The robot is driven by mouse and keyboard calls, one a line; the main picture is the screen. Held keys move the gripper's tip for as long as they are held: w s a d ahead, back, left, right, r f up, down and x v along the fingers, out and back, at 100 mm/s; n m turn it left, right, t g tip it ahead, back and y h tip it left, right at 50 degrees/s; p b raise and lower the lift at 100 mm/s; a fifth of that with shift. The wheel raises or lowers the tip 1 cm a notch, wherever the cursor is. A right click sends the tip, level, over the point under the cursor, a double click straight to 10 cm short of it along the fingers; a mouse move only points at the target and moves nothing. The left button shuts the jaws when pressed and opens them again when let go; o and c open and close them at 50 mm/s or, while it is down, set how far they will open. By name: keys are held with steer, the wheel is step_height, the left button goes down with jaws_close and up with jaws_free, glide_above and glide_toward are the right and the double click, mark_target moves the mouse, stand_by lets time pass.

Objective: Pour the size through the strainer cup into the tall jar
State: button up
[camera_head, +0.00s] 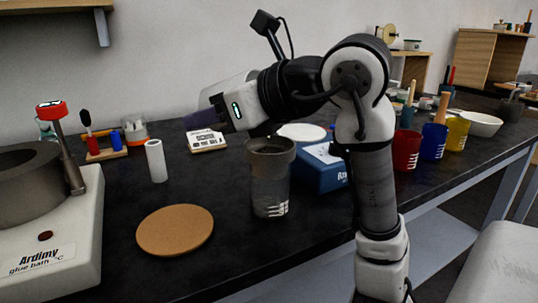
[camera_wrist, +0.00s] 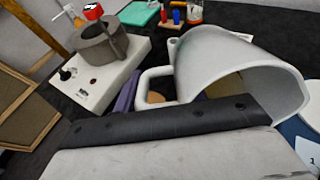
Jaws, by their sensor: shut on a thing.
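A pale grey-white jug (camera_wrist: 235,62) with a loop handle fills the upper right of the wrist view, tilted on its side. My gripper (camera_head: 207,118) is shut on the jug's handle (camera_wrist: 155,88). In the head view the jug (camera_head: 232,88) shows behind my gripper, above the table; its mouth is hidden there. A tan patch shows at its opening in the wrist view; I cannot tell whether it is size. The clear tall jar (camera_head: 270,192) stands upright below and right of my gripper, with the grey strainer cup (camera_head: 270,150) on its top. No stream is visible.
The glue bath (camera_head: 45,235) stands at left, and a round cork mat (camera_head: 175,230) lies left of the jar. Coloured cups (camera_head: 407,150) stand at right.

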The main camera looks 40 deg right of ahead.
steer(key=shift+s+d+b, duration=0.25)
steer(key=shift+s+b, duration=0.05)
stand_by(0.8)
